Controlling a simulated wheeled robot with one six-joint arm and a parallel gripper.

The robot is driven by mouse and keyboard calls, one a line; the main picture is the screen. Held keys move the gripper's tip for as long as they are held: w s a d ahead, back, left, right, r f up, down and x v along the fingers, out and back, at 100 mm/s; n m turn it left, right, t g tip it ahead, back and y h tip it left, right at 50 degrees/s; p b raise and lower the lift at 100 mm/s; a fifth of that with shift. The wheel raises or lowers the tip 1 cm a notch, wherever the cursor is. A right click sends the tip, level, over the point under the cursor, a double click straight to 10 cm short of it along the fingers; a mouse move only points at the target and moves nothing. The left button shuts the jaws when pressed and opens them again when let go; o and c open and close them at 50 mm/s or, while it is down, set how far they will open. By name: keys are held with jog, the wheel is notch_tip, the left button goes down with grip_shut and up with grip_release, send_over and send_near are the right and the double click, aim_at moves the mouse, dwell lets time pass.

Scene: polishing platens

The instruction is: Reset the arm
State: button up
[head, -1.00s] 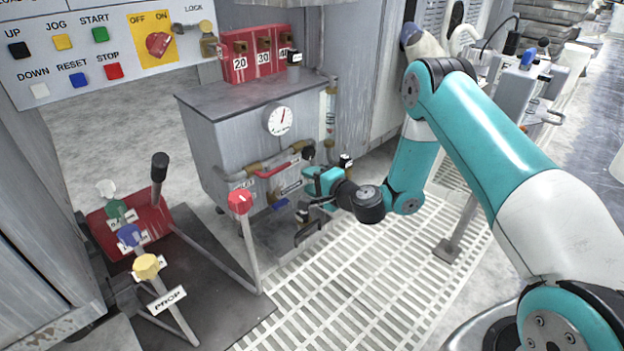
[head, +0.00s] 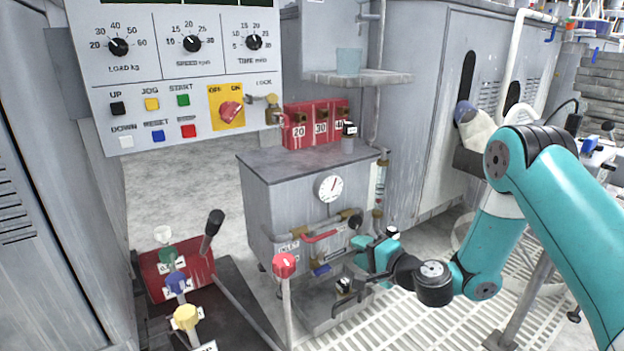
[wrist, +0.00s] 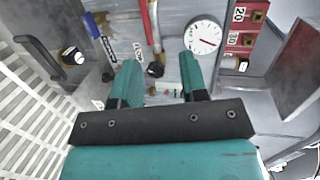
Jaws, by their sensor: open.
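My gripper (wrist: 160,85) is open in the wrist view, its two teal fingers apart with nothing between them. In the head view my gripper (head: 362,262) is low in front of the grey cabinet, close to its pipes and valves. The teal arm reaches in from the right with its elbow raised. The cabinet (head: 262,212) carries a round white gauge (head: 328,187), which also shows in the wrist view (wrist: 203,36). Whether a fingertip touches the pipework cannot be told.
A control panel (head: 180,85) with knobs and buttons is at upper left. Coloured-knob levers, including a yellow one (head: 186,317) and a red one (head: 285,264), stand at lower left. Red numbered blocks (head: 318,126) sit behind the cabinet top. White floor grating (head: 410,322) lies below my arm.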

jog(key=s+a+r+n+g+y+p, duration=0.1)
jog(key=s+a+r+n+g+p, duration=0.3)
jog(key=r, duration=0.4)
jog(key=s+a+r+n+g+p, duration=0.1)
jog(key=s+a+r+n+g, duration=0.1)
jog(key=s+r+n, duration=0.5)
jog(key=s+a+r+n+g+y+p, duration=0.1)
jog(key=s+a+r+n+g+p, duration=0.2)
jog(key=r, duration=0.6)
jog(key=s+d+r+n+g+h+p, duration=0.1)
jog(key=s+d+r+h+p, duration=0.2)
jog(key=s, duration=0.4)
jog(key=s+d+r+n+g+h+p, duration=0.1)
jog(key=s+d+r+n+g+p, duration=0.1)
jog(key=s+r, duration=0.4)
jog(key=s+d+r+n+g+h+p, duration=0.1)
jog(key=s+d+r+h+p, duration=0.15)
jog(key=s, duration=0.55)
notch_tip(320, 180, up, 38)
jog(key=p, duration=3.7)
jog(key=shift+w+p, duration=0.35)
jog(key=shift+p, duration=0.05)
jog(key=shift+a, duration=0.1)
